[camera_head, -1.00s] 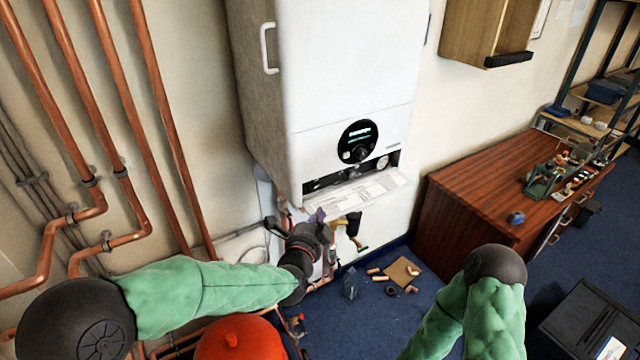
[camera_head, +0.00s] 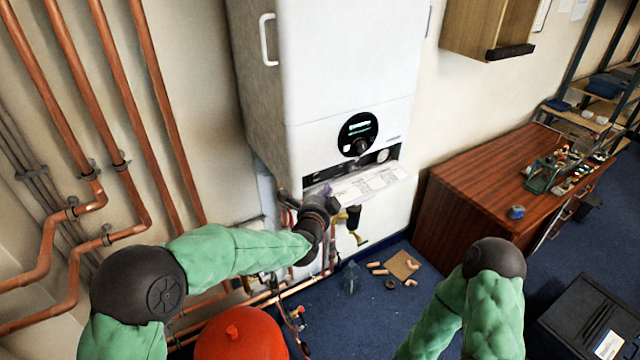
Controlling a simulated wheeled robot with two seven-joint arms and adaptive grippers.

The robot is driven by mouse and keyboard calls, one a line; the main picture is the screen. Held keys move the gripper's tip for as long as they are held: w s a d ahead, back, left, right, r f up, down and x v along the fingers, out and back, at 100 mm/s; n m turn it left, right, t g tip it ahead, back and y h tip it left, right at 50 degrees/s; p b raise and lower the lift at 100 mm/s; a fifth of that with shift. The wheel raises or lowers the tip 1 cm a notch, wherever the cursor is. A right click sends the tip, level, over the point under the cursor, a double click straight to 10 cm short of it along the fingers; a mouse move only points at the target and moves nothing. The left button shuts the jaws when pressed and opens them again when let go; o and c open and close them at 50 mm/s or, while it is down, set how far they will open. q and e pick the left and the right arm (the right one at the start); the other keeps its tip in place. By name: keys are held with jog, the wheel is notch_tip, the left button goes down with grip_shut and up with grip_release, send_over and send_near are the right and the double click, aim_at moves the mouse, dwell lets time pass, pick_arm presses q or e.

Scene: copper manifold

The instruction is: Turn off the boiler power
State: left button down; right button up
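The white boiler (camera_head: 350,70) hangs on the wall, with a round black control panel (camera_head: 358,134) lit by a small green display. Below the panel is an open slot with a dial, and a printed flap (camera_head: 370,184) folded down under it. My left gripper (camera_head: 322,196) is at the left end of the flap, just below the slot. Its fingers are small and mostly hidden by my wrist, so I cannot tell whether they are open or shut. My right arm is at the lower right; its gripper is out of view.
Copper pipes (camera_head: 160,110) run down the left wall. A red rounded vessel (camera_head: 240,335) stands below my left arm. A wooden desk (camera_head: 480,180) stands at the right. Loose fittings and cardboard (camera_head: 402,264) lie on the blue floor. Valves and pipes hang under the boiler.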

aim_at(319, 183)
pick_arm(q)
jog(key=w, duration=0.3)
jog(key=w+a+f, duration=0.1)
jog(key=shift+w, duration=0.2)
jog(key=shift+w+a, duration=0.25)
jog(key=shift+w, duration=0.15)
jog(key=b, duration=0.1)
jog(key=f+b, duration=0.1)
jog(key=b, duration=0.1)
jog(key=shift+w+a+m+t, duration=0.2)
jog(key=shift+w+m+t, duration=0.1)
jog(key=shift+t, duration=0.1)
jog(key=shift+r, duration=0.25)
